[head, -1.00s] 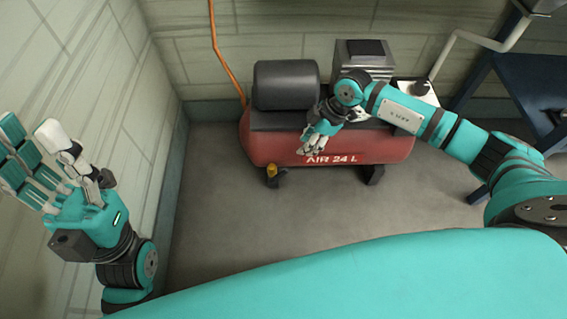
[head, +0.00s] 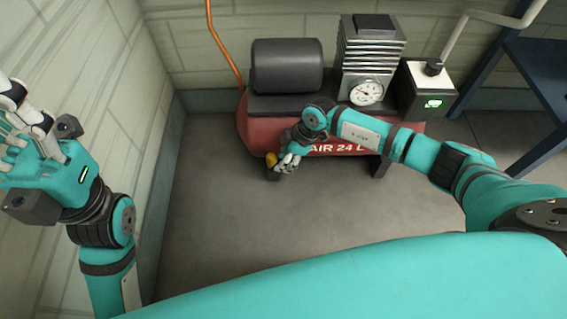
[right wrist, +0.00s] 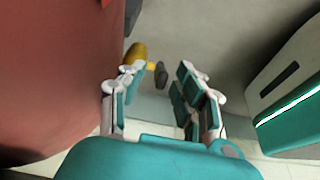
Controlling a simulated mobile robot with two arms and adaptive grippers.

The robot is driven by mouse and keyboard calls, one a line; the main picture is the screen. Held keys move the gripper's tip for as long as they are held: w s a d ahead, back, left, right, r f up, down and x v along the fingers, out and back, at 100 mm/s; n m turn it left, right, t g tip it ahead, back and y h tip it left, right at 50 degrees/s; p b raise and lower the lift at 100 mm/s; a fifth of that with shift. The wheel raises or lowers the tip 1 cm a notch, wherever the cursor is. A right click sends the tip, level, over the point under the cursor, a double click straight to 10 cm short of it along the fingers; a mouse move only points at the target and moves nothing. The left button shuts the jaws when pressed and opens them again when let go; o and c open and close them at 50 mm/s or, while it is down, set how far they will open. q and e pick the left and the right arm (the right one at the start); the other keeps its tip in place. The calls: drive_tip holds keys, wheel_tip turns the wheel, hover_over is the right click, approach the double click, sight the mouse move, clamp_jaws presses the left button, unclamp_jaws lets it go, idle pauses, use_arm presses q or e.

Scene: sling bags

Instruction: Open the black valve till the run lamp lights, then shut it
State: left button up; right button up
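My right gripper (head: 288,164) is low at the left front of the red air tank (head: 262,140). In the right wrist view its fingers (right wrist: 160,92) are apart, with nothing gripped. A yellow fitting (right wrist: 137,53) with a small dark end piece (right wrist: 160,74) lies just beyond the fingertips; the dark piece shows in the gap. I cannot tell whether it is the black valve. A black knob (head: 433,67) tops a box at right, whose lamp (head: 433,103) glows green. My left gripper (head: 18,128) is raised by the left wall, empty, fingers apart and partly cut off.
A black cylinder (head: 287,66) and a finned grey block with a gauge (head: 366,93) stand on the tank. An orange hose (head: 224,45) runs up the wall. A blue stand (head: 540,75) is at right. The floor (head: 215,225) in front is clear.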

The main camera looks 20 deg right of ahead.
drive_tip(key=shift+a+f, duration=0.1)
drive_tip(key=shift+f, duration=0.15)
clamp_jaws()
idle(0.3)
